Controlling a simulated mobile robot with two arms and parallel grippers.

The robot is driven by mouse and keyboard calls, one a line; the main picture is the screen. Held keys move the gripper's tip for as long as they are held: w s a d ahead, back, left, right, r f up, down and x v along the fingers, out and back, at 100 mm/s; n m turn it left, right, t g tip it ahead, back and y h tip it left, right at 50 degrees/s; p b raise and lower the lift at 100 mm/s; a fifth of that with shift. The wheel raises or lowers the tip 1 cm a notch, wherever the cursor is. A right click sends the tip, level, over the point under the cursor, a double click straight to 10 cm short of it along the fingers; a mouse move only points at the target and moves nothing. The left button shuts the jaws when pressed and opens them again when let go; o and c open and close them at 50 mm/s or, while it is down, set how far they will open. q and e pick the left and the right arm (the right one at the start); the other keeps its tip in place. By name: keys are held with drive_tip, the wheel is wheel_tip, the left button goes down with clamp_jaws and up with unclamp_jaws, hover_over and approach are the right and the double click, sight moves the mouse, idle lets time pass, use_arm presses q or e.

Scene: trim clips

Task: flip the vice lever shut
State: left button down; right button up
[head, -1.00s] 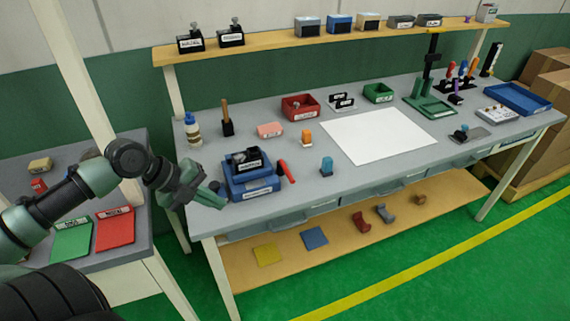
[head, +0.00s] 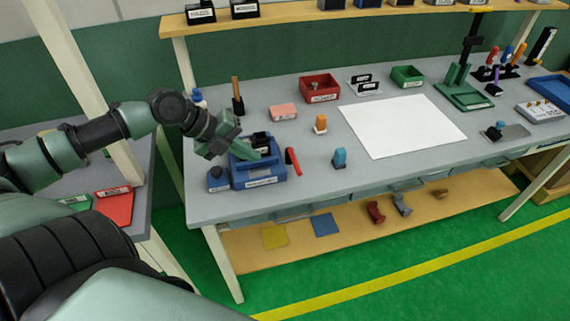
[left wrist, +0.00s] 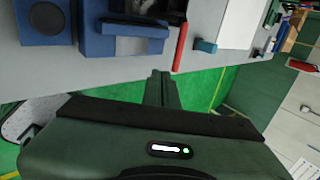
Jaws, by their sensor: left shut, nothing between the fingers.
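The blue vice (head: 262,180) stands on the left front part of the grey workbench. Its red lever (head: 293,161) is at its right side and slants in the picture; I cannot tell its exact angle. The vice (left wrist: 95,43) and the lever (left wrist: 180,47) also show in the left wrist view. My left gripper (head: 272,158) is shut and empty, over the vice with its tips pointing toward the lever. In the left wrist view the closed fingertips (left wrist: 160,74) appear just below the lever, seemingly apart from it. My right gripper is not in view.
A blue block-shaped piece (head: 339,158) and an orange piece (head: 320,124) stand right of the lever. A pink block (head: 283,112) and a red bin (head: 320,88) are behind. A white sheet (head: 402,126) covers the middle of the bench (head: 300,200).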

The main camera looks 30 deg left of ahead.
use_arm(q)
drive_tip(key=b+x, duration=0.1)
drive_tip(key=x, duration=0.6)
drive_tip(key=shift+w+d+b, duration=0.1)
drive_tip(key=shift+d+b, duration=0.05)
drive_tip(key=shift+b, duration=0.15)
drive_tip(key=shift+w+d+f+p, duration=0.2)
drive_tip(key=shift+w+d+p, duration=0.45)
drive_tip(key=shift+w+d, duration=0.3)
drive_tip(key=shift+w+d+f, duration=0.25)
drive_tip(key=shift+w, duration=0.25)
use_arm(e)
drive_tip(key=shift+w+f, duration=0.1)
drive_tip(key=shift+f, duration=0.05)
use_arm(q)
drive_tip(key=shift+d, duration=0.1)
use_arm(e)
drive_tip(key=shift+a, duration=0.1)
